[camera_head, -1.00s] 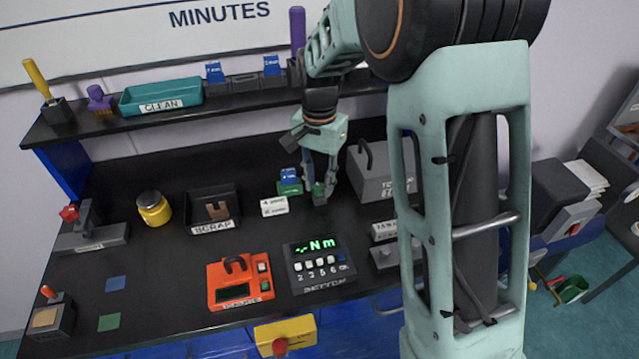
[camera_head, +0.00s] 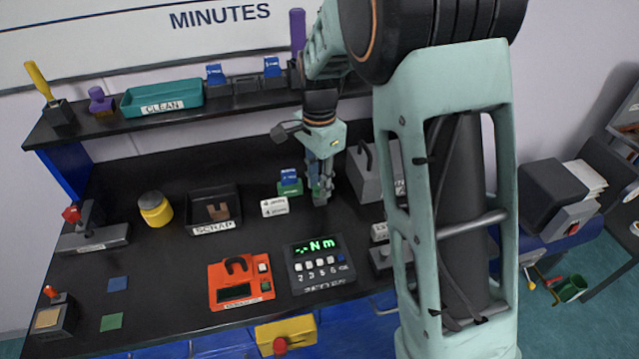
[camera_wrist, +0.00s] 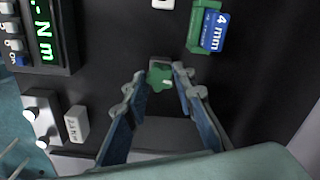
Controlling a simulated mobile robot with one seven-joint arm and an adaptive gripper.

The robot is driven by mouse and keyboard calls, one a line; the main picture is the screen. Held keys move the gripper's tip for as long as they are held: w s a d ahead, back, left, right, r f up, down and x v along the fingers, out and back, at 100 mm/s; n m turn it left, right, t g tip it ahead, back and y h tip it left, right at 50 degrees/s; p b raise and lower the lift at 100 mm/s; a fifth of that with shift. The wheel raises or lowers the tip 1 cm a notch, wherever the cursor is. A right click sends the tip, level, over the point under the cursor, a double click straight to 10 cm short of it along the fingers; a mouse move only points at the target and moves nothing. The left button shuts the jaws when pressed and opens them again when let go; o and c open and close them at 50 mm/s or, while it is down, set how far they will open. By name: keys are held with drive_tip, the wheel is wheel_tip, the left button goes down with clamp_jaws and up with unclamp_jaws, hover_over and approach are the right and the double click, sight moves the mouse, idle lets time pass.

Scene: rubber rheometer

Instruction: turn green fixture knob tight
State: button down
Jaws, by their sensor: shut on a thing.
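The green fixture knob (camera_wrist: 159,77) is a lobed knob on a small grey fixture, seen from above in the wrist view. My gripper (camera_head: 320,192) points down over it on the bench, with one fingertip on each side of the knob. It is shut on the knob. In the head view the fingers hide most of the knob and its fixture.
A green holder with a blue 4 mm card (camera_wrist: 212,30) stands close beside the knob. A grey box with a handle (camera_head: 368,178) stands just right of my gripper. The Nm display unit (camera_head: 319,265) and the orange device (camera_head: 240,282) are nearer the front. A scrap tray (camera_head: 214,205) lies left.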

drive_tip(key=m, duration=0.2)
drive_tip(key=shift+r+m+p, duration=0.15)
drive_tip(key=shift+m+p, duration=0.15)
drive_tip(key=shift+p, duration=0.1)
drive_tip(key=shift+m, duration=1)
drive_tip(key=c, duration=1.8)
unclamp_jaws()
drive_tip(key=shift+o, duration=0.2)
